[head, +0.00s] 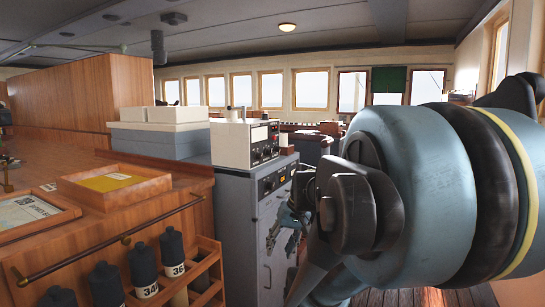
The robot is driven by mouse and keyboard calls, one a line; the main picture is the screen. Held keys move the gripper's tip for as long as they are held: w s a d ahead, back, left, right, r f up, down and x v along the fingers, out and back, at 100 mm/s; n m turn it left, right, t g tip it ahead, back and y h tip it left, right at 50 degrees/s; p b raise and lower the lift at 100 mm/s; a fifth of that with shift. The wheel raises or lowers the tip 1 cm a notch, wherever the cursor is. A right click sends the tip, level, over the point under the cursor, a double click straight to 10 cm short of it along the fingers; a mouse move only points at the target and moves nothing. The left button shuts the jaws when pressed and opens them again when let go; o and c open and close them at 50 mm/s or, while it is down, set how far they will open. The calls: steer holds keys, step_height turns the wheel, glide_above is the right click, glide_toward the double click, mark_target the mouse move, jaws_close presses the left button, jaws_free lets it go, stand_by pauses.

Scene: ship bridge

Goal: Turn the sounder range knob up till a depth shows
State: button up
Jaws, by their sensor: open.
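A cream instrument box (232,145), likely the sounder, stands on a grey cabinet (235,215) in the middle of the head view. Its front faces right and carries a small display window (259,134) and a row of dark knobs (266,153). The knobs' labels and any reading are too small to make out, so I cannot tell which is the range knob. My gripper (281,242) is open in front of the cabinet's front, below and apart from the box. My arm hides part of the area right of the cabinet.
A second panel with knobs (274,180) is set in the cabinet top. Pale boxes (165,118) stand behind.

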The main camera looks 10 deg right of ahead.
steer(key=w+a+r+t+y, duration=0.1)
steer(key=w+r+y, duration=0.3)
steer(key=w+r, duration=0.45)
steer(key=n+t+y, duration=0.2)
steer(key=t+y, duration=0.5)
steer(key=t, duration=0.1)
glide_toward(269, 152)
steer(key=x, duration=0.6)
steer(key=w+d+x, duration=0.1)
steer(key=x, duration=0.1)
steer(key=shift+w+a+f, duration=0.2)
steer(key=shift+w+a, duration=0.1)
steer(key=shift+a, duration=0.1)
jaws_close()
